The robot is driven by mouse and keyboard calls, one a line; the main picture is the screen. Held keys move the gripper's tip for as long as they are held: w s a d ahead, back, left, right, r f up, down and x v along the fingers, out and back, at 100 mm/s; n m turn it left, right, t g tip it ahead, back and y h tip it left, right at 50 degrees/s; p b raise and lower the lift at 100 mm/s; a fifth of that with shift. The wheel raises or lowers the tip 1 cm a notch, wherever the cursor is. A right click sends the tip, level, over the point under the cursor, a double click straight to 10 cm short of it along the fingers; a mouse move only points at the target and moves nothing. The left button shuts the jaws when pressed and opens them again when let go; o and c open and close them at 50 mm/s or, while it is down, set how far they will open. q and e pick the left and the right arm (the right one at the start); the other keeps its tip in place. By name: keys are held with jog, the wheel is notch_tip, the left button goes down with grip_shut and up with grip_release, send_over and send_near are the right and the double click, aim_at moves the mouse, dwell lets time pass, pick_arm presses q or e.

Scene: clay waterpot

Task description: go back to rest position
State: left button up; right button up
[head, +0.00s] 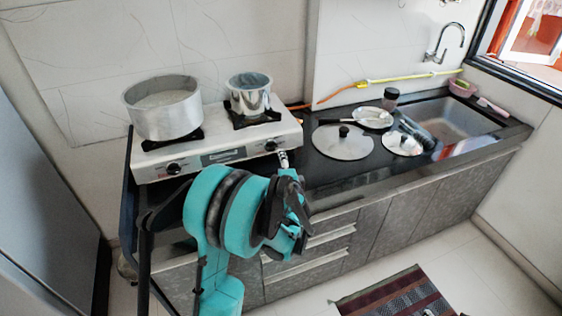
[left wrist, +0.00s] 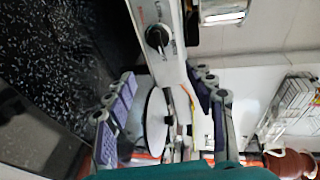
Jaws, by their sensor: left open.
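My left arm comes in from the lower left in the head view, bent in front of the stove counter. Its gripper (head: 289,205) is in front of the counter's front edge, near the stove's right end, and part of it is hidden behind its own links. In the left wrist view the two padded fingers of this gripper (left wrist: 166,95) stand wide apart with nothing held between them. A stove knob (left wrist: 157,38) and a round lid (left wrist: 156,122) show beyond them. My right gripper is not in either view.
The two-burner stove (head: 222,150) carries a wide pot (head: 162,108) and a smaller steel pot (head: 249,96). Lids (head: 342,142) lie on the black counter left of the sink (head: 450,120). A striped rug (head: 398,293) lies on the floor. A reddish-brown rounded object (left wrist: 291,163) shows in the wrist view.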

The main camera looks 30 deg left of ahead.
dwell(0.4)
pick_arm(q)
jog(key=s+d+n+g+h, duration=0.1)
jog(key=s+d+n+h, duration=0.2)
jog(key=s+d, duration=0.3)
jog(key=s+d+n+g+h, duration=0.2)
jog(key=s+d, duration=0.4)
jog(key=s, duration=0.7)
jog(key=s+d+n+g+h, duration=0.2)
jog(key=s+d+n+h, duration=0.2)
jog(key=s, duration=0.6)
jog(key=d+n, duration=0.1)
jog(key=d, duration=0.1)
jog(key=shift+s+d+r, duration=0.2)
jog(key=shift+d+r, duration=0.1)
jog(key=shift+r, duration=0.1)
